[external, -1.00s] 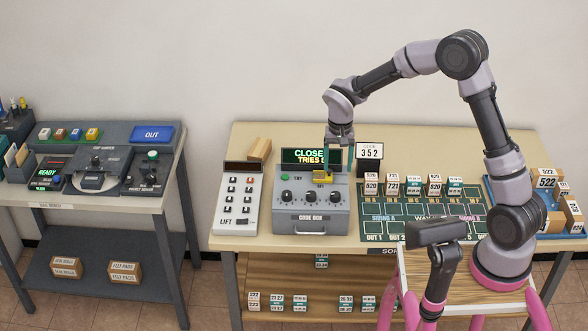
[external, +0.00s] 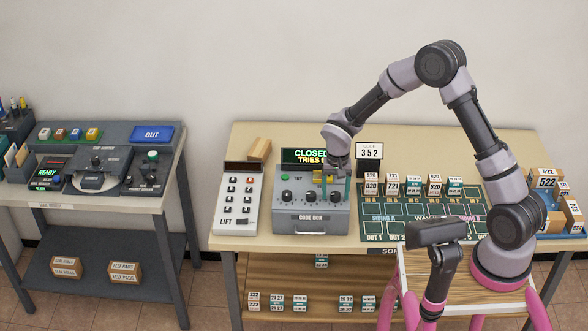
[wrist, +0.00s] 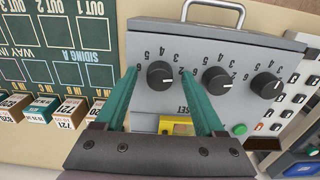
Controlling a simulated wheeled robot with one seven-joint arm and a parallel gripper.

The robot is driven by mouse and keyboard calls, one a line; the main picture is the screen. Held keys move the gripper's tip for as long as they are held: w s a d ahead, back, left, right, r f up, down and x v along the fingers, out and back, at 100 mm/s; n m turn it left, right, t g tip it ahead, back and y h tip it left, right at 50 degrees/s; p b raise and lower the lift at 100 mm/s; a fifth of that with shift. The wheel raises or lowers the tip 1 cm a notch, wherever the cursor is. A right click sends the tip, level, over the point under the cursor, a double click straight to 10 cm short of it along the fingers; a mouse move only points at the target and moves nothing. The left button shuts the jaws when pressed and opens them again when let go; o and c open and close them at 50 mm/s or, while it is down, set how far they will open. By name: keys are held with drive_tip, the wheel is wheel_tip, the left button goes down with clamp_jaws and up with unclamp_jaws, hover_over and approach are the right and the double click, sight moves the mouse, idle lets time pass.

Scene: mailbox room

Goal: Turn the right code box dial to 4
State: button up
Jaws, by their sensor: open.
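The code box (external: 312,226) is a grey box on the table with three black dials on its sloped face. In the wrist view, the right dial (wrist: 160,74) lies between my fingertips. Its white mark points to the right in that view; I cannot tell its exact digit. The middle dial (wrist: 217,80) and left dial (wrist: 266,85) are to the right there. My gripper (external: 338,190) is open, pointing down over the right dial, one teal finger on each side. I cannot tell whether the fingers touch it. In the external view the gripper partly covers this dial.
A yellow part (wrist: 176,126) lies between my fingers, nearer the palm. A display (external: 305,156) behind the box reads CLOSED, partly covered by my arm. The lift keypad (external: 238,200) is left of the box; a green board (external: 405,225) is right.

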clamp_jaws()
drive_tip(key=shift+n, duration=0.3)
drive_tip(key=n, duration=0.3)
drive_tip(key=shift+n, duration=0.3)
drive_tip(key=n, duration=0.3)
drive_tip(key=shift+n, duration=0.3)
drive_tip(key=n, duration=0.4)
drive_tip(key=shift+n, duration=2)
